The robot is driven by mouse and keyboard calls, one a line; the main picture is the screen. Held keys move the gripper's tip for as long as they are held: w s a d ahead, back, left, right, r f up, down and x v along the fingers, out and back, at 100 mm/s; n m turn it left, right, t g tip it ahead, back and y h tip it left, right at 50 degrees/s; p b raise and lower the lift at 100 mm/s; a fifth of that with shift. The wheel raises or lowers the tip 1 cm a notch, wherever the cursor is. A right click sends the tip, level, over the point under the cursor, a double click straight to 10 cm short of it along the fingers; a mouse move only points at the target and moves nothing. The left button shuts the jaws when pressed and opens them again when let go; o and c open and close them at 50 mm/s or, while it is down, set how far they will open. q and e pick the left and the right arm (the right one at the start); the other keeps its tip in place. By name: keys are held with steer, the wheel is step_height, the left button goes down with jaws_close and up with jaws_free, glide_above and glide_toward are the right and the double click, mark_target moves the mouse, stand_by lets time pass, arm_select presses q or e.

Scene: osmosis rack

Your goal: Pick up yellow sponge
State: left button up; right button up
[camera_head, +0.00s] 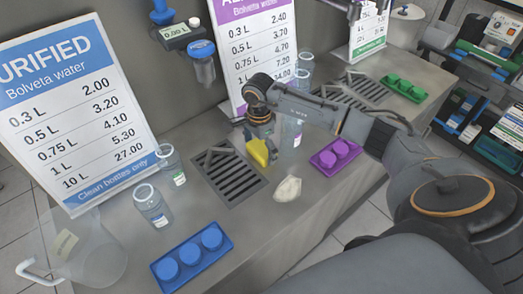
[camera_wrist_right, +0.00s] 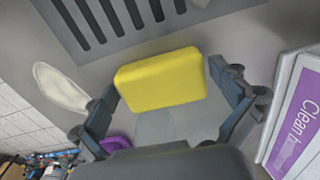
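The yellow sponge (camera_head: 258,152) is at the fingertips of my right gripper (camera_head: 262,138), beside the near drain grate. In the right wrist view the sponge (camera_wrist_right: 160,78) sits between the two fingers of the right gripper (camera_wrist_right: 163,85). My left gripper is not in view.
A beige, pale lump (camera_head: 288,189) lies just right of the near grate (camera_head: 228,176). Clear bottles (camera_head: 152,206) stand to the left. A blue tray (camera_head: 193,256) with caps is in front, a purple tray (camera_head: 336,157) to the right. Price signs (camera_head: 78,106) stand behind.

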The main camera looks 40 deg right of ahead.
steer(key=c, duration=0.4)
steer(key=shift+c, duration=0.2)
steer(key=shift+r, duration=0.1)
steer(key=shift+r+b, duration=0.4)
steer(key=shift+r, duration=0.1)
steer(key=s+a+r+b, duration=0.2)
steer(key=a+r, duration=0.4)
steer(key=s+a+r+b, duration=0.1)
steer(key=s+a+r, duration=0.2)
steer(key=a+r, duration=0.3)
steer(key=shift+s+a+b, duration=0.3)
steer(key=shift+a+b, duration=0.1)
steer(key=shift+a, duration=0.05)
steer(key=shift+o, duration=0.2)
steer(key=shift+c, duration=1.1)
steer(key=shift+f, duration=0.1)
